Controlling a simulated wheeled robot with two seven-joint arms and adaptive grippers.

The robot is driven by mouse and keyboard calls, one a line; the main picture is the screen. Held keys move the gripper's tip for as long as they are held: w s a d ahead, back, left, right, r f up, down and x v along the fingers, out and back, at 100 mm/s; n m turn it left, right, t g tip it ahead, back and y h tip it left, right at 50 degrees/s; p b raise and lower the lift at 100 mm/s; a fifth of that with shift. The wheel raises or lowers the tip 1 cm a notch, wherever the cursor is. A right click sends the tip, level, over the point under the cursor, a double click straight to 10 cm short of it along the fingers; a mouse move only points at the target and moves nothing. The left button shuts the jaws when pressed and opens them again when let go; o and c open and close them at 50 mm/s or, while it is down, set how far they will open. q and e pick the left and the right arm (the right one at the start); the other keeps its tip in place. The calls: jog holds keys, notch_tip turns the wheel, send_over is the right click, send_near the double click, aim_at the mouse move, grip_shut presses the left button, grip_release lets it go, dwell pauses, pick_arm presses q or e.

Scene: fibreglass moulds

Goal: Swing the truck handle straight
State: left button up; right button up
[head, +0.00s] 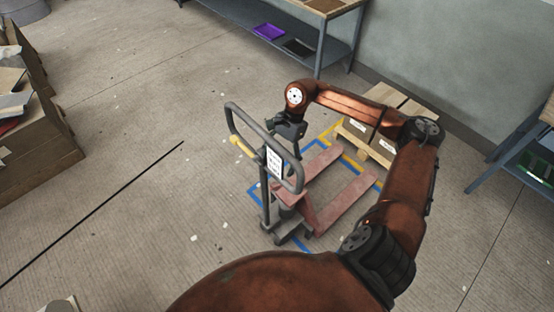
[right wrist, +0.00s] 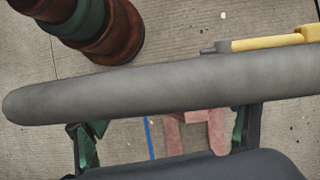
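The pallet truck (head: 280,215) stands on the floor with its red forks (head: 345,200) running up and to the right; part of them also shows in the right wrist view (right wrist: 200,135). Its grey loop handle (head: 231,119) rises from the mast, with a yellow lever (head: 241,146) at its left side and a white label in it. My right gripper (head: 295,148) is at the right part of the loop. In the right wrist view its fingers (right wrist: 165,135) are wide apart, and the grey bar (right wrist: 150,85) crosses over their tips. Contact is unclear. My left gripper is out of view.
Blue tape (head: 257,203) marks the floor around the truck. Cartons (head: 385,145) sit on a wooden pallet beyond the forks. A workbench (head: 320,30) stands at the back, another bench (head: 520,145) at the right, and large boxes (head: 35,145) at the left. The floor left of the truck is open.

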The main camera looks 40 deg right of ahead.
jog(key=shift+o, duration=0.2)
jog(key=shift+w+r, duration=0.15)
jog(key=shift+r, duration=0.1)
jog(key=shift+d+r, duration=0.15)
jog(key=shift+r, duration=0.1)
jog(key=v, duration=1.1)
